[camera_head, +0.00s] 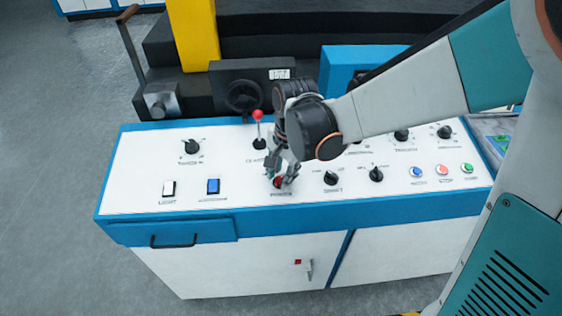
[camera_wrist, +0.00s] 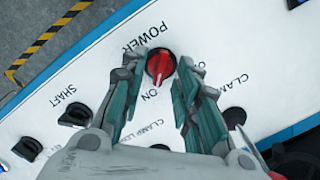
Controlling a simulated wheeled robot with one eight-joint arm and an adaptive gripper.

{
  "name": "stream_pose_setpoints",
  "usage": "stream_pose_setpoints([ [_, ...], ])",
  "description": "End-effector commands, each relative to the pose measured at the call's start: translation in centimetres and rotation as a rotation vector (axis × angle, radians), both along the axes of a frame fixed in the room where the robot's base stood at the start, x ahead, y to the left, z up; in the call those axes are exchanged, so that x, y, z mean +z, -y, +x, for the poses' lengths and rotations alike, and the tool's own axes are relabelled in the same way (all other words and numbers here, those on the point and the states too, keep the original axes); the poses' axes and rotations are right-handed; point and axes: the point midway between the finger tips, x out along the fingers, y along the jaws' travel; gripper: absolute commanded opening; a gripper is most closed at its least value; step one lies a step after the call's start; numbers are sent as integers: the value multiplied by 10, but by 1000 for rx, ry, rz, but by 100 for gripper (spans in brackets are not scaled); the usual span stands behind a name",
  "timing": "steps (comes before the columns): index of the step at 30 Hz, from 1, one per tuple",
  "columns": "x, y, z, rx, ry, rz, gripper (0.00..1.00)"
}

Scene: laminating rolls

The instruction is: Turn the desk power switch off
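The power switch is a red rotary knob on a black base, labelled POWER, on the white top of the control desk (camera_head: 140,150). It shows in the wrist view (camera_wrist: 160,65), with the word ON printed beside it. Its grip bar runs roughly up and down in that view; which end is the pointer is hard to tell. In the head view the red knob (camera_head: 278,182) is partly covered by my gripper (camera_head: 283,180). My gripper points down at it. In the wrist view the open fingers (camera_wrist: 160,68) stand on either side of the knob, with visible gaps.
A red-tipped lever (camera_head: 258,117) stands just behind my gripper. Black knobs (camera_head: 331,177) and (camera_head: 376,174) sit to the right, then several coloured buttons (camera_head: 442,170). A white light switch (camera_head: 168,188) and a blue switch (camera_head: 213,186) are to the left.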

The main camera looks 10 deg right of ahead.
Motion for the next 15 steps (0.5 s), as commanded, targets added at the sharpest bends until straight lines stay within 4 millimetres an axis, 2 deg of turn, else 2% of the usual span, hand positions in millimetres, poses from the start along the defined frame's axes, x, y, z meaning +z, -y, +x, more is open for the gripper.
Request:
stream_pose_setpoints([
  [3, -7, -2, -2, 0, 0, 0, 29],
  [13, -8, -3, -2, -1, 0, 0, 29],
  [14, -8, -3, -2, -1, 0, 0, 25],
  [15, -8, -3, -2, -1, 0, 0, 16],
])
